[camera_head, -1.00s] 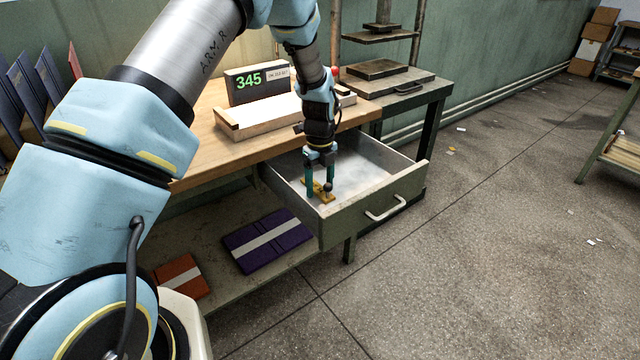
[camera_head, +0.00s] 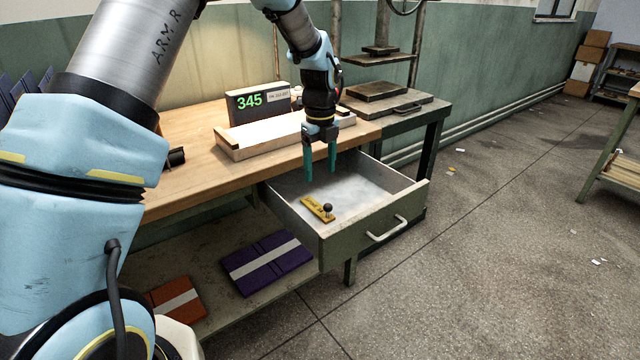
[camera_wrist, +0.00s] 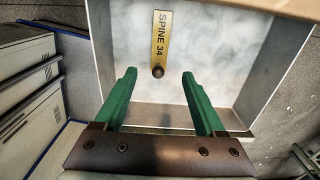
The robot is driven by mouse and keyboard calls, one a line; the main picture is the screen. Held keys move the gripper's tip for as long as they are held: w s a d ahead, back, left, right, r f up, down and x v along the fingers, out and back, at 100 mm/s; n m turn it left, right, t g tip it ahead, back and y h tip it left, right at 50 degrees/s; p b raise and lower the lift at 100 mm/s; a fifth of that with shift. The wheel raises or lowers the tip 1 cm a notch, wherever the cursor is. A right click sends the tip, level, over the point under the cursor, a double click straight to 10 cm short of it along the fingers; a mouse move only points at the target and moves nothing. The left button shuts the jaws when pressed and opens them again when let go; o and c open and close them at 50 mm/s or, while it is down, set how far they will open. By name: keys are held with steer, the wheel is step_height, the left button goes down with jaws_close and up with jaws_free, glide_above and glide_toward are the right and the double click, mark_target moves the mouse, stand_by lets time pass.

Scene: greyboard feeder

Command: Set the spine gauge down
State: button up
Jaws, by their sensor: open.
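The spine gauge (camera_head: 315,207) is a flat yellow brass plate with a dark round knob at one end. It lies in the open drawer (camera_head: 345,245), on the pale drawer floor. In the wrist view the gauge (camera_wrist: 160,38) reads "SPINE 34", with its knob towards my gripper. My gripper (camera_head: 320,178) is open and empty, its green fingers pointing down above the drawer, apart from the gauge. In the wrist view the two fingers of my gripper (camera_wrist: 158,82) stand wide on either side of the knob's line, with nothing between them.
A press (camera_head: 385,95) stands behind the drawer. Purple (camera_head: 268,262) and orange (camera_head: 176,300) books lie on the lower shelf. The drawer floor around the gauge is clear.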

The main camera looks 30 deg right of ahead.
steer(key=shift+r, duration=0.4)
steer(key=a+r+n, duration=0.2)
steer(key=a+n, duration=0.6)
steer(key=a, duration=0.2)
steer(key=a+r+n, duration=0.2)
steer(key=a+n, duration=0.5)
steer(key=a, duration=0.3)
steer(key=s+a+n, duration=0.5)
steer(key=a+n, duration=0.3)
steer(key=n, duration=0.1)
steer(key=s+a+r+n+t, duration=0.1)
steer(key=s+a+n, duration=0.3)
steer(key=a+n, duration=0.4)
steer(key=shift+s+a+r+n+t, duration=0.15)
steer(key=shift+s+a+n+t, duration=0.2)
steer(key=shift+a, duration=0.2)
